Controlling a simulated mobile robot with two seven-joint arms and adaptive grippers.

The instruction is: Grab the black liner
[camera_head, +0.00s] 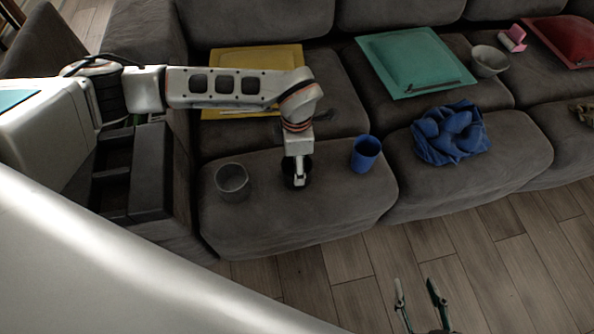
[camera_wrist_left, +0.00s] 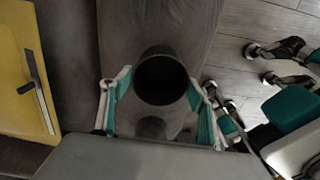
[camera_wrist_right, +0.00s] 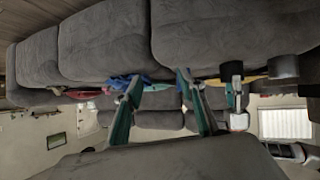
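A black cup (camera_head: 297,172) stands on the front of the grey sofa seat, partly hidden by my left gripper (camera_head: 299,178). In the left wrist view, the black cup (camera_wrist_left: 162,76) shows its dark round opening between the two spread fingers of my left gripper (camera_wrist_left: 157,100). The fingers are open, one on each side. A thin dark stick (camera_head: 435,88) lies on the teal cushion; another dark stick (camera_wrist_left: 34,66) lies on the yellow cushion. I cannot tell which thing is called the liner. My right gripper (camera_head: 420,290) is open and empty over the floor.
A grey cup (camera_head: 232,181) stands left of the black cup and a blue cup (camera_head: 365,154) stands right. A crumpled blue cloth (camera_head: 450,134), a grey bowl (camera_head: 489,62) and a red cushion (camera_head: 565,38) are further right. The wooden floor (camera_head: 350,270) in front is clear.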

